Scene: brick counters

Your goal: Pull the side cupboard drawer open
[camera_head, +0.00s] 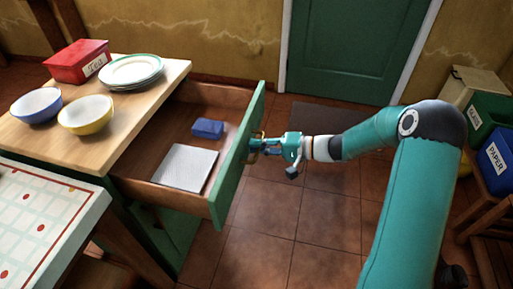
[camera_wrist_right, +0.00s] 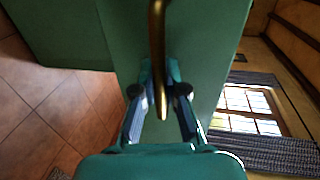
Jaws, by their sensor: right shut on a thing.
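The side cupboard drawer (camera_head: 238,160) has a green front and stands well out from the cupboard (camera_head: 150,215), so its inside shows. A brass handle (camera_wrist_right: 157,45) is on the outside of the front. My right gripper (camera_head: 256,147) is at the handle and shut on it. In the right wrist view, the two fingers (camera_wrist_right: 159,90) close around the bar near the green panel. Inside the drawer lie a blue box (camera_head: 207,128) and a flat light grey item (camera_head: 185,167). My left gripper shows in neither view.
The worktop holds a red tea tin (camera_head: 78,62), a stack of plates (camera_head: 131,70), a blue bowl (camera_head: 36,105) and a yellow bowl (camera_head: 86,114). A checked table (camera_head: 45,225) is near left. Bins (camera_head: 495,155) stand at right.

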